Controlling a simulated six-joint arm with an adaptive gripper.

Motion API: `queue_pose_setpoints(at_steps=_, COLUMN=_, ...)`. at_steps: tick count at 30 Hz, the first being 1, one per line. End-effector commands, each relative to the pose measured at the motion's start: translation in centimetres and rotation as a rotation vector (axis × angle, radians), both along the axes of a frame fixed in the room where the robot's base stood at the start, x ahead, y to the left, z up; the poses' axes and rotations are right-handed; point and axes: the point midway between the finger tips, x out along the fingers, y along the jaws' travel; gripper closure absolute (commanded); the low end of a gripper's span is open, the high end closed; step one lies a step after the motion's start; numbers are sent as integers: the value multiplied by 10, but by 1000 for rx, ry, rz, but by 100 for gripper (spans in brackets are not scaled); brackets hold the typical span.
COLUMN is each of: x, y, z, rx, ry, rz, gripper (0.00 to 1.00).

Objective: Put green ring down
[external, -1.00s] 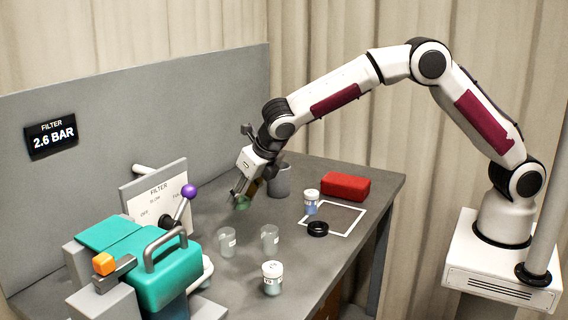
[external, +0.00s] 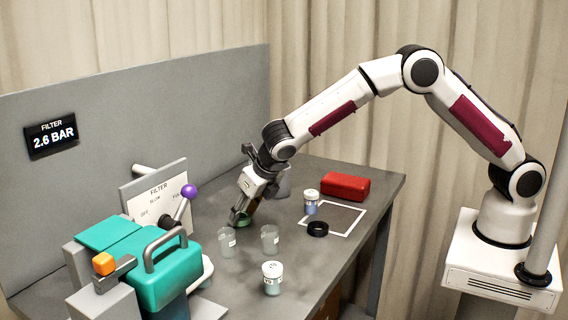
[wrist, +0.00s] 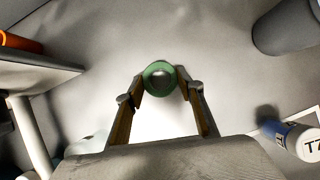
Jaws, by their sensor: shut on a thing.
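The green ring (wrist: 160,66) is held between the two fingertips of my gripper (wrist: 160,80) in the wrist view. My gripper is shut on it. In the external view the green ring (external: 238,222) sits at the tips of my gripper (external: 241,215), low at the grey table top (external: 205,192), behind the two clear beakers. I cannot tell whether the ring touches the table.
Clear beakers (external: 227,242) and (external: 270,239) stand just in front of the gripper. A grey cup (external: 284,182) is close behind it. A lidded jar (external: 272,278), another jar (external: 311,203), a black ring (external: 318,229) and a red box (external: 345,187) stand to the right. The teal filter machine (external: 160,270) is at left.

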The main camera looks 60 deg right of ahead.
Motion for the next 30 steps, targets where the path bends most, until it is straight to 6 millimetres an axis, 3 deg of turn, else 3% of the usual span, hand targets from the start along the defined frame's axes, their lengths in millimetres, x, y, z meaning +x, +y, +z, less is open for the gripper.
queue_pose_setpoints(at_steps=7, x=0, y=0, z=-3, rx=0, ry=0, rz=0, gripper=84)
queue_pose_setpoints(at_steps=8, x=0, y=0, z=-3, rx=0, ry=0, rz=0, gripper=55)
queue_pose_setpoints(at_steps=9, x=0, y=0, z=-3, rx=0, ry=0, rz=0, gripper=46)
queue_pose_setpoints(at_steps=22, x=0, y=0, z=-1, rx=0, ry=0, rz=0, gripper=46)
queue_pose_setpoints(at_steps=30, x=-6, y=2, z=13, rx=2, ry=-1, rz=1, gripper=46)
